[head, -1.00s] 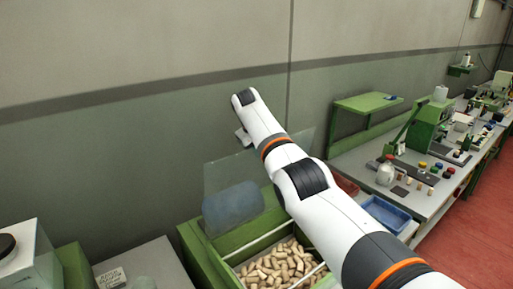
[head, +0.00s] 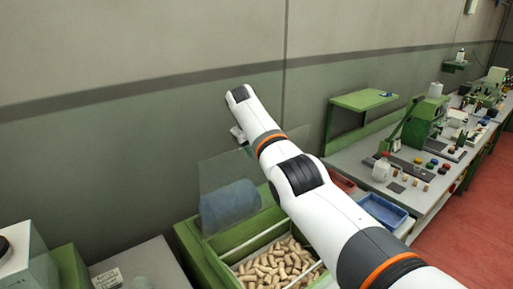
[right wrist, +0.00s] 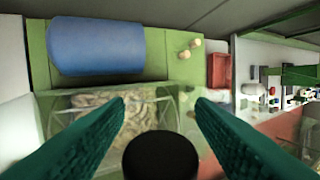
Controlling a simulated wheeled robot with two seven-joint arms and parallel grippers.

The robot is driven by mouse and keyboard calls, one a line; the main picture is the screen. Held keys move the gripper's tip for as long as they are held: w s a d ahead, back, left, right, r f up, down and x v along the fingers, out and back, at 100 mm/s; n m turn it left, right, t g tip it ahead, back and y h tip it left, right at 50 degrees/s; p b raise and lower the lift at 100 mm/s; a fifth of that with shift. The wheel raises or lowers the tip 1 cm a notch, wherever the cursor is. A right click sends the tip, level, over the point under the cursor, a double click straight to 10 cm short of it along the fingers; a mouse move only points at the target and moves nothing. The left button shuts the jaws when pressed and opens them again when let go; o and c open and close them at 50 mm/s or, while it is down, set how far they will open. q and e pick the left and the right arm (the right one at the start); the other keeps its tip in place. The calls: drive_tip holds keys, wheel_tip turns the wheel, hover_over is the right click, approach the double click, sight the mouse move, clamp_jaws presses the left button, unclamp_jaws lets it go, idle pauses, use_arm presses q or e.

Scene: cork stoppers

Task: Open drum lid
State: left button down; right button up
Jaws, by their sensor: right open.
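A blue drum (head: 230,203) lies at the back of a green cork machine, behind a clear panel (head: 215,168) standing tilted up that looks like the lid. In the right wrist view the drum (right wrist: 95,48) is at upper left, and a clear sheet (right wrist: 70,102) shows over the cork bin. My right arm reaches across the head view; its gripper (head: 238,134) is mostly hidden behind the wrist, near the panel's top right. In the right wrist view the right gripper (right wrist: 161,103) is open with nothing between its green fingers. I cannot tell whether it touches the panel. My left gripper is out of view.
Corks (head: 272,262) fill the green bin under my right arm. A blue tray (head: 382,212) and a red tray (right wrist: 220,70) stand to the right, by a long bench with a green machine (head: 425,120). A grey wall is behind.

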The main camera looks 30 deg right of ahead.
drive_tip(key=shift+a+r+b, duration=0.2)
drive_tip(key=shift+r+b, duration=0.1)
drive_tip(key=shift+r, duration=0.1)
drive_tip(key=b+v, duration=0.3)
drive_tip(key=v, duration=0.8)
drive_tip(key=shift+f, duration=0.1)
